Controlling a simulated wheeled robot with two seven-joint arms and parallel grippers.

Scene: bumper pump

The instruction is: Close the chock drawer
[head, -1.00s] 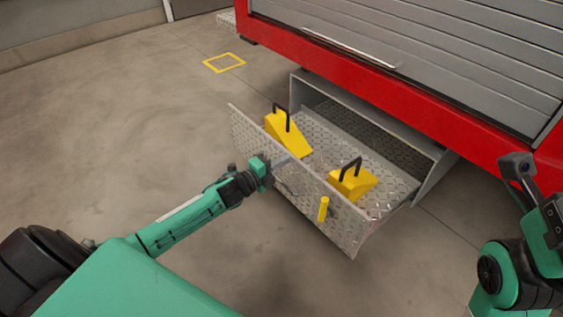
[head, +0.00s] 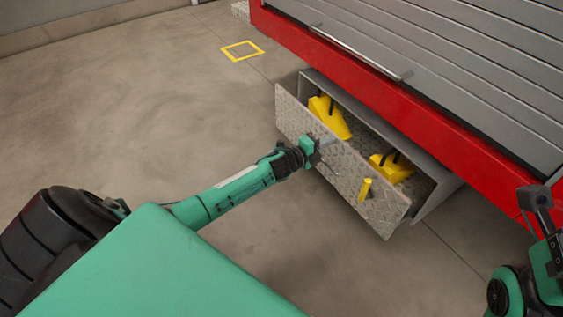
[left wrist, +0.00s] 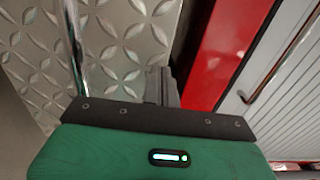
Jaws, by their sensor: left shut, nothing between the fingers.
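The chock drawer's diamond-plate front (head: 345,165) stands out from its grey housing (head: 436,185) under the red vehicle, partly open. Two yellow chocks with black handles, one farther left (head: 330,118) and one nearer (head: 390,167), lie inside, partly hidden by the front. A yellow latch knob (head: 365,190) sits on the front's right half. My left gripper (head: 322,146) is at the outer face of the front, left of the knob. In the left wrist view its shut, empty fingers (left wrist: 161,86) are by the plate (left wrist: 125,35); exact contact is unclear. My right gripper's fingers are not visible.
The red bodywork (head: 400,108) and grey roller shutter (head: 450,70) overhang the drawer. My right arm is at the lower right edge. The concrete floor (head: 160,120) to the left is clear, with a yellow floor square (head: 242,50).

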